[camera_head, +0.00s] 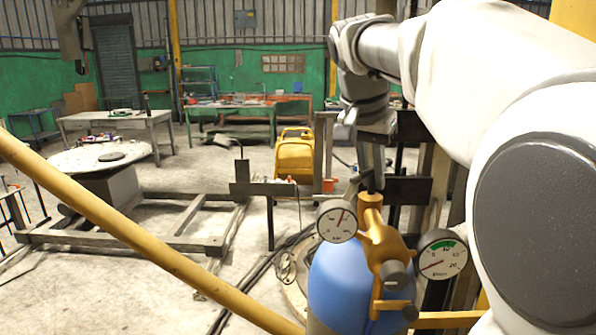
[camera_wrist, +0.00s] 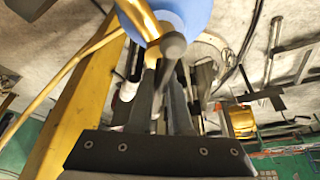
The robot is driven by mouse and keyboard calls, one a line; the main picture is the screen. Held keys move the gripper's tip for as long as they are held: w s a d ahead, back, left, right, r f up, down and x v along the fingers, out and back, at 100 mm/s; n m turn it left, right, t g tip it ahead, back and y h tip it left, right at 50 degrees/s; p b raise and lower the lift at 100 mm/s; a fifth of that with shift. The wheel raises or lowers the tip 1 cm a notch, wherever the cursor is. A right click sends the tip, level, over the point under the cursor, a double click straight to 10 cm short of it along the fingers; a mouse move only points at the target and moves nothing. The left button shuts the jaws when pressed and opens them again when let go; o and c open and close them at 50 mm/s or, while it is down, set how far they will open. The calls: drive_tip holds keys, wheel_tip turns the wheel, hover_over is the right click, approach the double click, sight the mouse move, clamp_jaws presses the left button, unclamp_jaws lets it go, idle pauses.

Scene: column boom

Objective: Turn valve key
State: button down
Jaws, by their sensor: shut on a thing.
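A blue gas cylinder (camera_head: 345,280) stands upright at the lower middle of the head view, with a brass valve (camera_head: 372,222) on top. A small dark grey valve key (camera_head: 354,186) sits at the valve's top, mostly hidden by the fingers. My gripper (camera_head: 373,186) points down and is shut on the key. In the wrist view, my gripper's fingers (camera_wrist: 166,85) lie on either side of a grey bar, the valve key, whose rounded end (camera_wrist: 173,45) sticks out past them. The cylinder's blue top (camera_wrist: 185,12) shows beyond. How far the key is turned cannot be told.
Two round gauges flank the valve, one at left (camera_head: 337,221) and one at right (camera_head: 441,254). A yellow rail (camera_head: 140,245) crosses the left foreground. Hoses (camera_head: 262,277) lie on the floor left of the cylinder. A yellow machine (camera_head: 294,157) and workbenches (camera_head: 232,118) stand behind.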

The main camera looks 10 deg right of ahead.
drive_tip(key=n, duration=0.2)
drive_tip(key=n+t+y, duration=0.1)
drive_tip(key=n, duration=0.1)
drive_tip(key=shift+n+y, duration=0.3)
drive_tip(key=shift+n, duration=0.1)
drive_tip(key=shift+n+t+y+p, duration=0.45)
drive_tip(key=shift+n+y, duration=0.35)
drive_tip(key=shift+n, duration=1.3)
drive_tip(key=c, duration=0.8)
unclamp_jaws()
drive_tip(key=shift+c, duration=0.2)
drive_tip(key=p+v, duration=0.1)
drive_tip(key=v, duration=1.6)
drive_tip(key=shift+r+p, duration=0.25)
drive_tip(key=shift+p, duration=0.1)
drive_tip(key=shift+w, duration=0.1)
